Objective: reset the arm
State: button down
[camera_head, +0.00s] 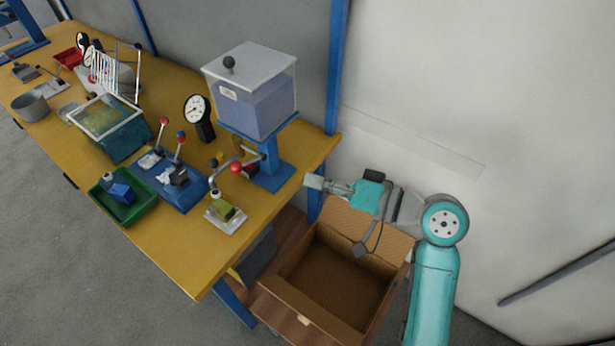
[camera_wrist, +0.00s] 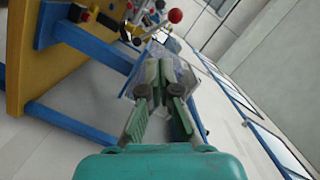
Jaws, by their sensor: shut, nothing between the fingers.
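My teal arm reaches in from the right in the head view. My gripper (camera_head: 316,183) points left, past the right end of the yellow workbench (camera_head: 200,265) and above the far side of an open cardboard box (camera_head: 290,300). In the wrist view my gripper (camera_wrist: 162,88) shows its two green fingers close together, with nothing held. A pale translucent shape shows behind the fingertips there; I cannot tell what it is.
The bench holds a clear-walled hopper (camera_head: 262,105) on a blue stand, a dial gauge (camera_head: 198,110), a blue lever fixture (camera_head: 175,190), a green tray (camera_head: 125,205) and a glass-topped tank (camera_head: 110,130). A pale wall stands behind my arm.

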dwell(0.5)
jog(key=s+d+f+m+t+h, duration=0.2)
jog(key=s+d+f+h, duration=0.15)
jog(key=f, duration=0.25)
jog(key=s+d+f+m+t+h, duration=0.2)
jog(key=s+f+h, duration=0.1)
jog(key=s+f, duration=0.3)
jog(key=s+d+f+m+t+h, duration=0.2)
jog(key=s+d+f+h, duration=0.1)
jog(key=f, duration=0.4)
jog(key=s+d+f+h, duration=0.2)
jog(key=s+d+h, duration=0.25)
jog(key=s, duration=0.65)
jog(key=s+d+r+n+t, duration=0.1)
jog(key=s+r+n, duration=0.3)
jog(key=s, duration=0.8)
jog(key=shift+d+r+n+h, duration=0.3)
jog(key=shift+d+r+n, duration=0.1)
jog(key=shift+r, duration=0.5)
